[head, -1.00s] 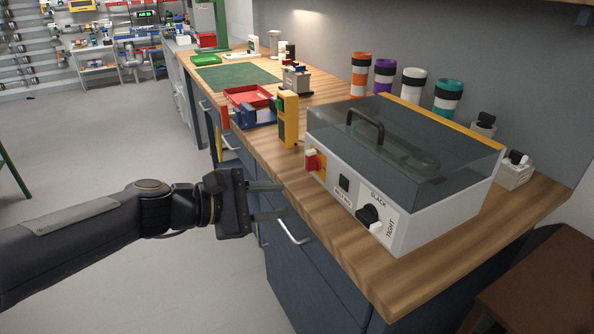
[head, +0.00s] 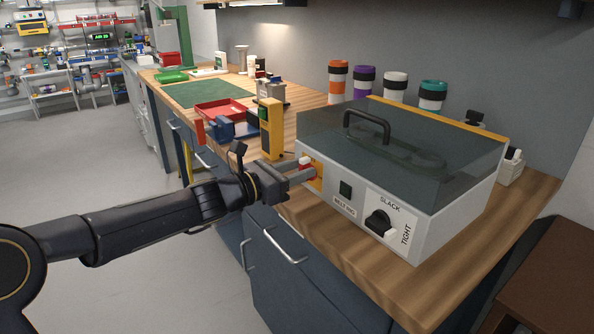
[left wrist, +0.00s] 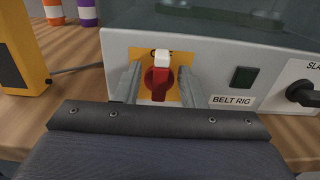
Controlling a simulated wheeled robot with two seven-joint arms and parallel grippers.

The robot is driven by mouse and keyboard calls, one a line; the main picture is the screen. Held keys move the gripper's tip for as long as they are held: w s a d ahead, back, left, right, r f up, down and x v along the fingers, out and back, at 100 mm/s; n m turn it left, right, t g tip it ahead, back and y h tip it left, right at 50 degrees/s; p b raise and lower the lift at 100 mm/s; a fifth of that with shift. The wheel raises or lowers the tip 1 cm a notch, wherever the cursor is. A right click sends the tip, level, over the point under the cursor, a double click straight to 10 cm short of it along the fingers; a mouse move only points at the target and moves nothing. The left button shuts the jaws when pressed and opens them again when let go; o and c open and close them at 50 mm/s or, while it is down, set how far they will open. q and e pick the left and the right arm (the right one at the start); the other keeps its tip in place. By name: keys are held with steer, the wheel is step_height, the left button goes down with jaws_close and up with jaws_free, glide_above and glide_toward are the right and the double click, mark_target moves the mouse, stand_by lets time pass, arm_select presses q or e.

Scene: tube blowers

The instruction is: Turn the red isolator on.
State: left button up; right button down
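The red isolator (left wrist: 157,85) is a rotary knob with a white-tipped handle on a yellow plate (left wrist: 139,61), at the left of the belt rig's front face. The handle stands upright, its white tip covering part of a label above it. In the head view the isolator (head: 306,163) is partly hidden by my fingers. My left gripper (left wrist: 159,84) is open, one finger on each side of the knob, with a visible gap to each; in the head view it (head: 302,172) reaches the isolator from the left. My right gripper is out of view.
The belt rig (head: 450,222) has a clear lid with a black handle, a dark green button (left wrist: 243,77) and a black SLACK/TIGHT knob (head: 377,222). A yellow post-like device (head: 271,130) stands just left of the isolator. Drawer handles (head: 285,246) project below the bench edge.

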arm_select(q)
jaws_close()
steer(key=shift+d, duration=0.1)
stand_by(0.3)
